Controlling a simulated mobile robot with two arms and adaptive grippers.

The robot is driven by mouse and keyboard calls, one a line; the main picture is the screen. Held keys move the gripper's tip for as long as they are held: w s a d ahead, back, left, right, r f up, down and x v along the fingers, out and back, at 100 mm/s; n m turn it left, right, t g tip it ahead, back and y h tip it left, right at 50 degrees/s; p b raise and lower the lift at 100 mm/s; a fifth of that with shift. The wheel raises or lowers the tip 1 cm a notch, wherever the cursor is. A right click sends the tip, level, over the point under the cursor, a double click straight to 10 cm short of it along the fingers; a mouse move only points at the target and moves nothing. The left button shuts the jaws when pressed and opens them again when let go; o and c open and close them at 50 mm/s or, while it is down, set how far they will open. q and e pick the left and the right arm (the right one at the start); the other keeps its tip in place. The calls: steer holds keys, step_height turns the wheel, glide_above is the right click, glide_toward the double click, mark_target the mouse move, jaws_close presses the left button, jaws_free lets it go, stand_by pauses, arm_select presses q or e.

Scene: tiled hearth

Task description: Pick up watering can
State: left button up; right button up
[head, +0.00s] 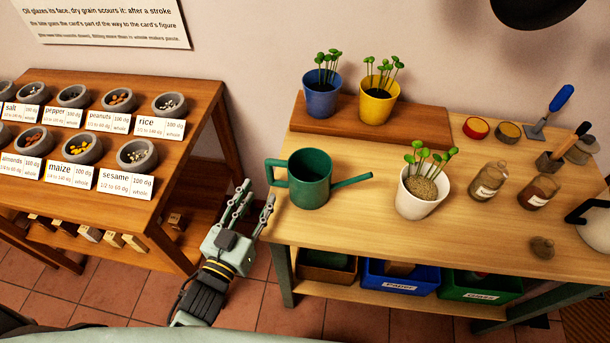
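A green watering can (310,180) stands upright on the wooden table (330,233) near its left end. Its handle is on the left, and its spout points right. My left gripper (257,198) is just off the table's left edge, below and left of the can's handle. Its fingers are spread apart with nothing between them, and it does not appear to touch the can. My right gripper is not in the picture.
A white pot with sprouts (418,190) stands right of the spout. Blue (321,98) and yellow (377,105) pots stand behind on a raised board (425,118). Glass jars (489,180) are farther right. A shelf with labelled bowls (137,154) stands left, across a floor gap.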

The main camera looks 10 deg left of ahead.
mark_target(269, 179)
arm_select(q)
steer(key=p+x, duration=0.1)
steer(key=x, duration=0.3)
steer(key=shift+w+d+r, duration=0.1)
steer(key=shift+w+r, duration=0.05)
steer(key=shift+w, duration=0.45)
steer(key=shift+d, duration=0.1)
steer(key=shift+c, duration=0.4)
steer(key=c, duration=0.8)
jaws_close()
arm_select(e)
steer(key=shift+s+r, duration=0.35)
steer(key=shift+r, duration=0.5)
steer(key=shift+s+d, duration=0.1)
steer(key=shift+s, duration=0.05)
